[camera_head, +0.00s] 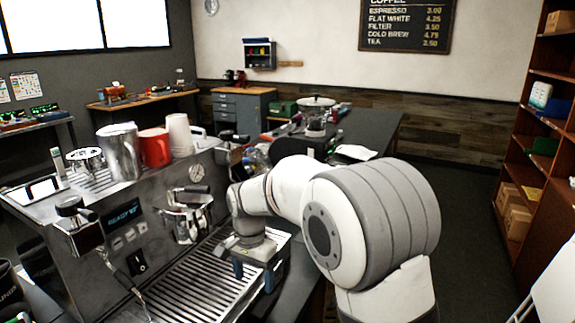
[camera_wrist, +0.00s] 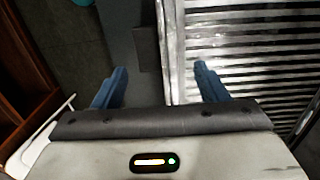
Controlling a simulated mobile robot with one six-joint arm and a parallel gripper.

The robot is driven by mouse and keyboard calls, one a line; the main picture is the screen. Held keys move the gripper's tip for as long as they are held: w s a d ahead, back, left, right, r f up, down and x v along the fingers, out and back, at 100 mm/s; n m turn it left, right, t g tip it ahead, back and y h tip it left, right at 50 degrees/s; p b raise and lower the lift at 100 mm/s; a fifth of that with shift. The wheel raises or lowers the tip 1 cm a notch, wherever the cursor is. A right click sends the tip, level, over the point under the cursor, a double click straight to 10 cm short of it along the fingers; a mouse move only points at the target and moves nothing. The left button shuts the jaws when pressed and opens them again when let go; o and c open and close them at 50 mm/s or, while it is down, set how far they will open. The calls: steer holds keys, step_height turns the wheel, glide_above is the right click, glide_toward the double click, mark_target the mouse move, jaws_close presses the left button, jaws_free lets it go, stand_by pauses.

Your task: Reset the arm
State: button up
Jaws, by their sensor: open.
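My gripper (camera_head: 254,272) is open over the right end of the espresso machine's slatted drip tray (camera_head: 190,292). In the wrist view my gripper (camera_wrist: 160,85) shows two blue fingers spread apart with nothing between them. One finger is over the tray's metal slats (camera_wrist: 255,60) and the other is past the tray's edge. My white and grey arm reaches in from the right in the head view and hides part of the counter.
The espresso machine (camera_head: 105,235) fills the left, with a steel pitcher (camera_head: 119,152), a red mug (camera_head: 154,147) and a white cup (camera_head: 180,135) on top. A dark counter (camera_head: 365,130) runs behind. A wooden shelf (camera_head: 530,130) stands at the right, with open floor before it.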

steer(key=s+d+r+n+t, duration=0.15)
steer(key=s+d+r, duration=0.25)
steer(key=s+d, duration=0.4)
steer(key=s+d+r+n+t, duration=0.1)
steer(key=s+d+r+n, duration=0.15)
steer(key=s+d, duration=0.55)
steer(key=s+d+n, duration=0.1)
steer(key=s+d, duration=0.4)
steer(key=d, duration=0.2)
steer(key=shift+s+f+n+t, duration=0.3)
steer(key=shift+s+f+t, duration=0.05)
steer(key=shift+f+t, duration=0.1)
